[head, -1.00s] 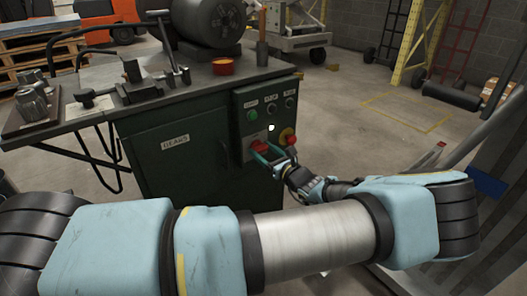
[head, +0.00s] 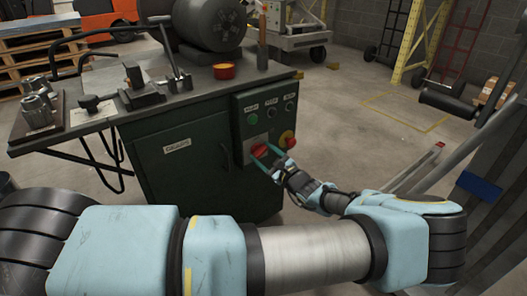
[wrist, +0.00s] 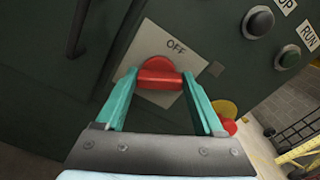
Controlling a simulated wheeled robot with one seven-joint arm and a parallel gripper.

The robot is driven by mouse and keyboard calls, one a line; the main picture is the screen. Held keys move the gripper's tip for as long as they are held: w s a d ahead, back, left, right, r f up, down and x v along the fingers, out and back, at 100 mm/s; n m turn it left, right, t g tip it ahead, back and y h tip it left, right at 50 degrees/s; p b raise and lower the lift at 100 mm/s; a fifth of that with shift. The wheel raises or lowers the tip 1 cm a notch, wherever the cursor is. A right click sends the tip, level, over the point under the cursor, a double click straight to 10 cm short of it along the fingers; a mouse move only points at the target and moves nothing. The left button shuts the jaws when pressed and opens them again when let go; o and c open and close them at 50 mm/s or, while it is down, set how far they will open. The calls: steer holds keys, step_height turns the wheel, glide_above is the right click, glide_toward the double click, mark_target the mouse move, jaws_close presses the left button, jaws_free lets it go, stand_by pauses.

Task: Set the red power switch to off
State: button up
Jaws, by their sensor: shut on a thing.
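The red power switch (head: 259,151) is a rotary handle on a pale plate on the front of the dark green machine cabinet. In the wrist view the switch (wrist: 160,76) lies between the two teal fingers, its grip crosswise in the picture. The plate (wrist: 150,40) carries the word OFF just above the switch; other markings are hidden. My gripper (head: 268,157) reaches the switch from the front right. In the wrist view my gripper (wrist: 160,84) is shut on the switch, one finger at each end of the grip.
A red button on a yellow base (head: 287,140) sits close right of the switch. A green button (head: 252,118) and dark buttons (wrist: 258,22) are above. Open floor (head: 400,125) lies to the right.

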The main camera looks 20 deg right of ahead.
steer(key=n+p, duration=0.1)
steer(key=n, duration=0.5)
steer(key=shift+a+n, duration=0.15)
steer(key=shift+n, duration=0.15)
steer(key=n+b, duration=0.1)
steer(key=n, duration=0.4)
steer(key=shift+f+n, duration=0.15)
steer(key=shift+n, duration=0.25)
steer(key=shift+a, duration=0.1)
steer(key=o, duration=1.4)
steer(key=s, duration=0.3)
steer(key=s+d, duration=0.1)
steer(key=s, duration=0.3)
steer(key=s+d, duration=0.1)
steer(key=s, duration=0.2)
steer(key=shift+s+d, duration=0.1)
steer(key=shift+s, duration=0.25)
